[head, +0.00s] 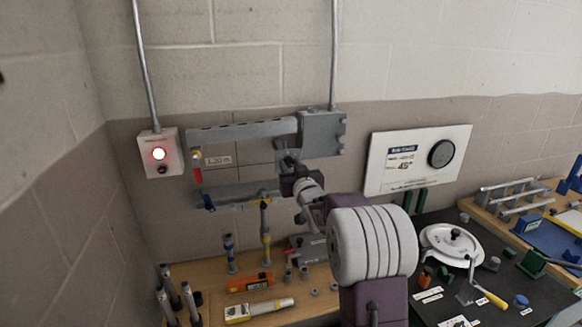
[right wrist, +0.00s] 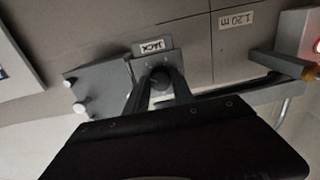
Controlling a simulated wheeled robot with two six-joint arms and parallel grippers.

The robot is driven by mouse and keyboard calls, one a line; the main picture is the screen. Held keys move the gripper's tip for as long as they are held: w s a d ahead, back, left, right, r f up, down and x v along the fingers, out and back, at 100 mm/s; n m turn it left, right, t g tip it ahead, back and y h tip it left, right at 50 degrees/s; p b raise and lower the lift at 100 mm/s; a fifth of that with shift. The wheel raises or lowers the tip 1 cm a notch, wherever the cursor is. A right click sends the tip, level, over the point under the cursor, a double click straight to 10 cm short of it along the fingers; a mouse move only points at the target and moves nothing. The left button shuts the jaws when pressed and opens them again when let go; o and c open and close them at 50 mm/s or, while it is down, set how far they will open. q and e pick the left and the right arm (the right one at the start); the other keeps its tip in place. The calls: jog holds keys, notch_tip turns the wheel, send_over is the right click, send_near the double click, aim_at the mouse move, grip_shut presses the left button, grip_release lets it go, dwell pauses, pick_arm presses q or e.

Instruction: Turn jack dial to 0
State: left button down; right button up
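The jack dial (right wrist: 160,78) is a dark round knob on a grey plate under a JACK label (right wrist: 153,46), which shows upside down in the right wrist view. My right gripper (right wrist: 160,82) has one dark finger on each side of the knob, and the knob fills the gap between the tips. In the head view my right gripper (head: 288,162) is at the grey wall unit (head: 322,135) and hides the dial. The dial's marks and setting cannot be read. My left gripper is not in view.
A 1.20 m label (head: 218,161) is by the grey rails. A white board (head: 417,160) is to the right. Tools and posts crowd the wooden bench (head: 205,278) below; a black mat (head: 425,240) holds a white reel (head: 452,240).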

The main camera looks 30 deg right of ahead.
grip_shut()
